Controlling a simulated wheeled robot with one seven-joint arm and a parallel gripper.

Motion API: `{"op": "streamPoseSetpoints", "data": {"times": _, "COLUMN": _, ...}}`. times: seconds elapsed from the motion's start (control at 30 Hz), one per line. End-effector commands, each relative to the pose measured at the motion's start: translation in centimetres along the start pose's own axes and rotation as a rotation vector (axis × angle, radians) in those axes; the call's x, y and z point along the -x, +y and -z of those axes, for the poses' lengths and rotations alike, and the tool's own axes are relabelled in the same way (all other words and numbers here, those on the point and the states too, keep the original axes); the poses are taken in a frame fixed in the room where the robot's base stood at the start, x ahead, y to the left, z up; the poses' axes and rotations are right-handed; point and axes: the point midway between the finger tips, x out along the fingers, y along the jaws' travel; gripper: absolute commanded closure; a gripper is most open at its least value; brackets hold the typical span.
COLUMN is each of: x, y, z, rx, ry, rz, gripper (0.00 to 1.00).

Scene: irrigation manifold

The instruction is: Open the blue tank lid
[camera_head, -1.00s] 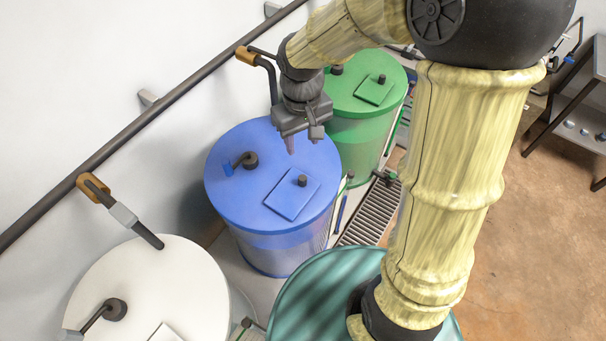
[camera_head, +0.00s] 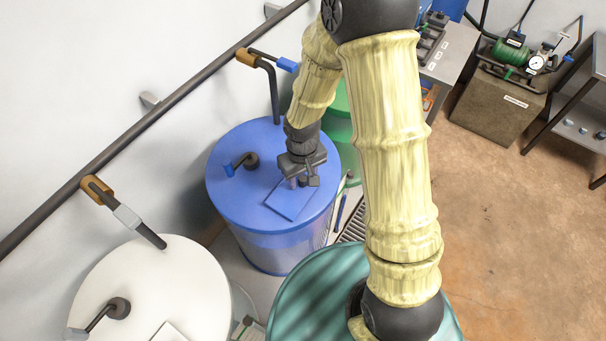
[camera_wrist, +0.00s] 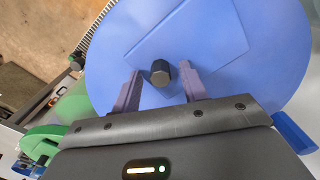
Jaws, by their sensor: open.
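The blue tank (camera_head: 272,245) stands in the middle of the head view. Its square blue lid (camera_head: 288,204) lies flat and closed in the round top, and shows in the wrist view too (camera_wrist: 205,35). The lid's dark knob (camera_wrist: 161,72) stands near one edge; in the head view my gripper hides it. My gripper (camera_head: 298,183) is over the lid. In the wrist view its open fingers (camera_wrist: 160,88) are on either side of the knob, with the knob at or just beyond the tips. I cannot tell whether they touch it.
A white tank (camera_head: 150,285) stands at lower left and a green tank (camera_head: 345,130) behind the blue one. A bent dark fitting (camera_head: 250,160) rises from the blue top. A pipe (camera_head: 150,122) runs along the wall. Open floor (camera_head: 520,230) lies at right.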

Motion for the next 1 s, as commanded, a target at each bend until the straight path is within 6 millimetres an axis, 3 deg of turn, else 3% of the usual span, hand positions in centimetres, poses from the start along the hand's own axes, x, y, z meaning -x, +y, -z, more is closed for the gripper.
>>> {"op": "streamPoseSetpoints", "data": {"times": 0.27, "x": -0.2, "y": 0.1, "z": 0.0, "rx": -0.002, "ry": 0.000, "rz": 0.000, "gripper": 0.57}}
{"op": "streamPoseSetpoints", "data": {"times": 0.5, "x": -0.2, "y": 0.2, "z": 0.0, "rx": -0.003, "ry": 0.000, "rz": 0.000, "gripper": 1.00}}
{"op": "streamPoseSetpoints", "data": {"times": 1.0, "x": 0.1, "y": 0.3, "z": 1.3, "rx": 0.004, "ry": 0.021, "rz": -0.034, "gripper": 1.00}}
